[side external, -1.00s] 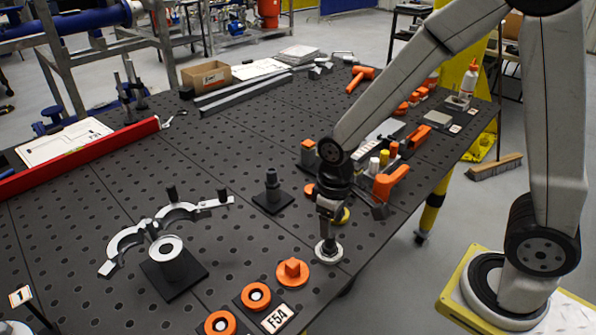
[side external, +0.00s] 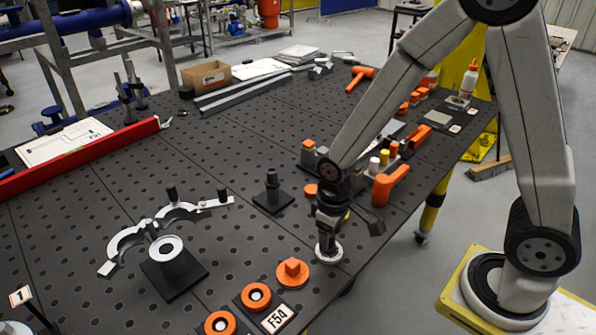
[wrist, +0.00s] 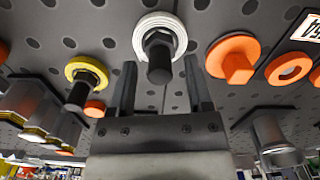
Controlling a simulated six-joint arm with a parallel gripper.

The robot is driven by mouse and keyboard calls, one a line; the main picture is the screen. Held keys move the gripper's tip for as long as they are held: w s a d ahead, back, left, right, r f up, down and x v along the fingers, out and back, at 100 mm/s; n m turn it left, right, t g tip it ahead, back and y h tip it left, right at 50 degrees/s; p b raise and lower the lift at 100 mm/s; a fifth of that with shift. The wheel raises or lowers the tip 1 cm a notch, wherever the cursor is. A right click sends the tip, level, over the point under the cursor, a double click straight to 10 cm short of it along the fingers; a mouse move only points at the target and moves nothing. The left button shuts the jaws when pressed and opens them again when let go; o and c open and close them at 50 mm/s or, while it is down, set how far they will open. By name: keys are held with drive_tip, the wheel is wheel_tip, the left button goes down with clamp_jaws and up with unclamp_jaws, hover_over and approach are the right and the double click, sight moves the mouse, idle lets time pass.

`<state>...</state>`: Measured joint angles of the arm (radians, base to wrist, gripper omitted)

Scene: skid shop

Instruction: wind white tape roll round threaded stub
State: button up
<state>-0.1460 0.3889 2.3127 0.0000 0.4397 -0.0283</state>
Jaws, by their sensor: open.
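The white tape roll (side external: 328,253) lies flat near the table's front edge in the side view. In the wrist view the white roll (wrist: 181,35) surrounds a dark hex-headed core (wrist: 159,60). My gripper (side external: 328,235) is directly above it, pointing down. In the wrist view my gripper (wrist: 160,66) is open, with one finger on each side of the core; whether the fingers touch it cannot be told. A dark stepped stub (side external: 272,188), which looks like the threaded stub, stands upright on a square plate left of and behind my gripper. Its thread is too small to make out.
A yellow roll (wrist: 88,68) and an orange knobbed disc (side external: 293,273) flank the white roll. Orange rings (side external: 256,296) lie at the front. A grey flanged stub (side external: 168,262) and silver curved clamp (side external: 130,238) stand left. Orange-handled tools (side external: 388,184) lie behind my wrist.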

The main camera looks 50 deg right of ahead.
clamp_jaws()
drive_tip(key=shift+r, duration=0.1)
drive_tip(key=shift+r, duration=2.9)
drive_tip(key=shift+w, duration=0.15)
drive_tip(key=w+d+r+m, duration=0.1)
drive_tip(key=w+d+r, duration=0.2)
drive_tip(key=w, duration=0.5)
drive_tip(key=w+d+r+m, duration=0.2)
drive_tip(key=w+d+r, duration=0.2)
drive_tip(key=w+r, duration=0.2)
drive_tip(key=w, duration=0.2)
drive_tip(key=shift+w+d+r, duration=0.15)
drive_tip(key=shift+w+r, duration=0.05)
drive_tip(key=shift+w, duration=0.2)
